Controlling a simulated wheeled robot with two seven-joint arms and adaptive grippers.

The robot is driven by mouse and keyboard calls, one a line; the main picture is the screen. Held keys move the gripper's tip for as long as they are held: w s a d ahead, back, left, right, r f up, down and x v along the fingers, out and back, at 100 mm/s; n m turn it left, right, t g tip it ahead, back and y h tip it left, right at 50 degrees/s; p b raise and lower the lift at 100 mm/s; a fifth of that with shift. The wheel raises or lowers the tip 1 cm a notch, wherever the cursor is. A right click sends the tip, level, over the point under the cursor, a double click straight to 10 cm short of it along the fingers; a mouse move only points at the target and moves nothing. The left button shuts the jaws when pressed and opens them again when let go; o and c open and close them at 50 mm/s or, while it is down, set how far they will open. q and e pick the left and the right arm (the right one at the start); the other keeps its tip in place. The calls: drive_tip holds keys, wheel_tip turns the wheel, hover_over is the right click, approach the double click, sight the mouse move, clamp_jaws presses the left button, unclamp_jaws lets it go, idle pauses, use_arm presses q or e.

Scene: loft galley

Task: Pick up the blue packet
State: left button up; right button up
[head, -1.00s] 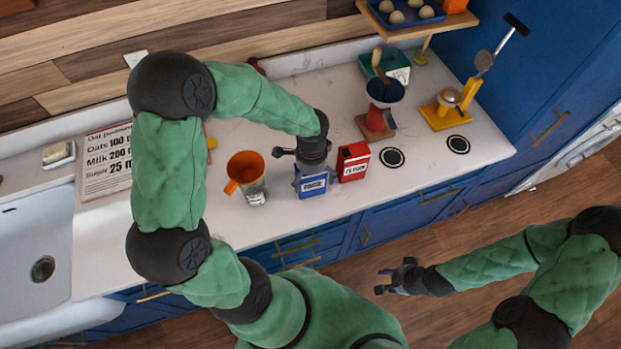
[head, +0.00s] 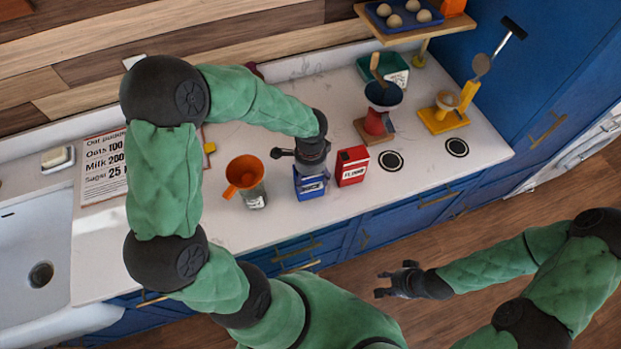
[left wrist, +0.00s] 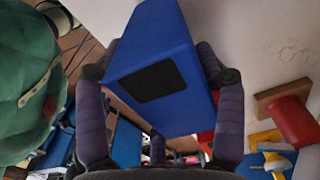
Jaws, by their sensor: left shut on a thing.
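The blue packet (head: 311,188) is at the middle of the white counter in the head view, under my left gripper (head: 312,168). In the left wrist view the blue packet (left wrist: 155,75) fills the space between the two fingers of my left gripper (left wrist: 160,110), which is shut on it. The packet looks tilted in the head view. I cannot tell whether its base touches the counter. My right gripper (head: 395,280) hangs in front of the counter over the floor, away from the packet, with its fingers apart and nothing between them.
A red packet (head: 352,166) stands just right of the blue one. An orange funnel on a jar (head: 245,175) stands to the left. Two black-ringed discs (head: 391,160) lie to the right. A red-based scale-like stand (head: 377,122) and a yellow stand (head: 440,119) are further back.

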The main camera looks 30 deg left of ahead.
use_arm(q)
drive_tip(key=s+d+r+p, duration=0.1)
drive_tip(key=s+d+r, duration=0.7)
drive_tip(key=s+r, duration=0.4)
drive_tip(key=s+a+p, duration=0.1)
drive_tip(key=a+p, duration=0.2)
drive_tip(key=a, duration=0.2)
drive_tip(key=w+a+f, duration=0.9)
drive_tip(key=w+f, duration=0.1)
drive_tip(key=f, duration=0.3)
drive_tip(key=shift+w+a+n, duration=0.2)
drive_tip(key=shift+w+n, duration=0.2)
drive_tip(key=shift+b, duration=0.35)
